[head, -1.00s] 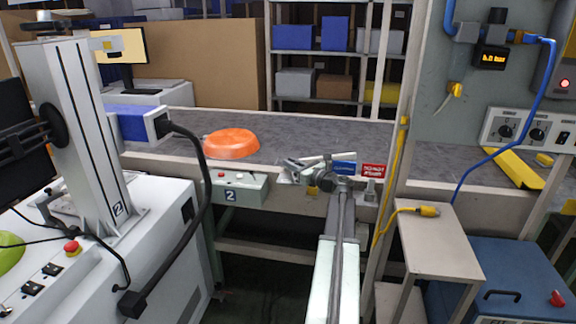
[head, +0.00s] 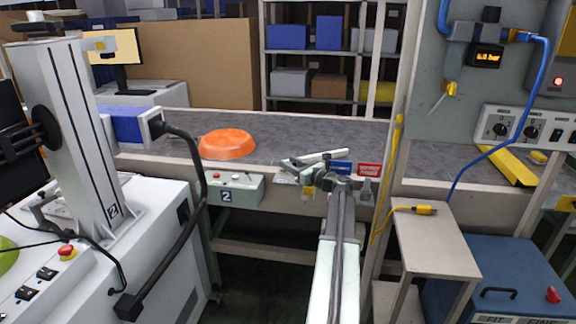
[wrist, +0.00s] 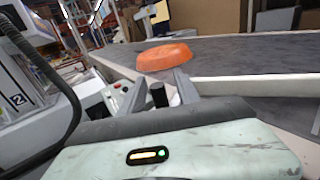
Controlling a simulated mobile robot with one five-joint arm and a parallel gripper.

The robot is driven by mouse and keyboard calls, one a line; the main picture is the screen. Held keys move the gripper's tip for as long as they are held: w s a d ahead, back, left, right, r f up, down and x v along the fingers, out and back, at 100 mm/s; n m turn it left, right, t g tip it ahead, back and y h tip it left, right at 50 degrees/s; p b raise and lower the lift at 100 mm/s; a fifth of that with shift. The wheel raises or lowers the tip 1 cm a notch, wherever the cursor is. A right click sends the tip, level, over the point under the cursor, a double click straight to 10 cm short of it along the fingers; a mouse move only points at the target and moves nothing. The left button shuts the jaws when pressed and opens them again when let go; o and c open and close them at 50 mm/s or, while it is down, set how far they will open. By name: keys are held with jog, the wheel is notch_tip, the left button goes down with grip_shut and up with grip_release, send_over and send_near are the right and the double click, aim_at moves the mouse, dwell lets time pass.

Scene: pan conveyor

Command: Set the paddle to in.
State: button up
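The paddle looks like a pale bar (head: 326,157) lying over the near edge of the grey conveyor. In the wrist view a long pale bar (wrist: 250,87) runs to the right from near my gripper. My gripper (head: 297,166) is low at the conveyor's near edge, beside the bar. In the wrist view its two grey fingers (wrist: 160,92) stand apart with a black upright post (wrist: 159,96) between them; I cannot tell whether they touch it. A blue label (head: 341,168) and a red label (head: 369,170) are right of my gripper; their words are too small to read.
An orange pan (head: 227,144) lies on the conveyor (head: 290,128), left of my gripper. A button box (head: 236,189) marked 2 is on the near side. A white machine (head: 140,235) stands left, a small side table (head: 437,240) and blue box (head: 500,275) right.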

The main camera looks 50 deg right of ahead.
jog(key=s, duration=0.7)
jog(key=shift+s+a, duration=0.3)
jog(key=shift+s, duration=0.1)
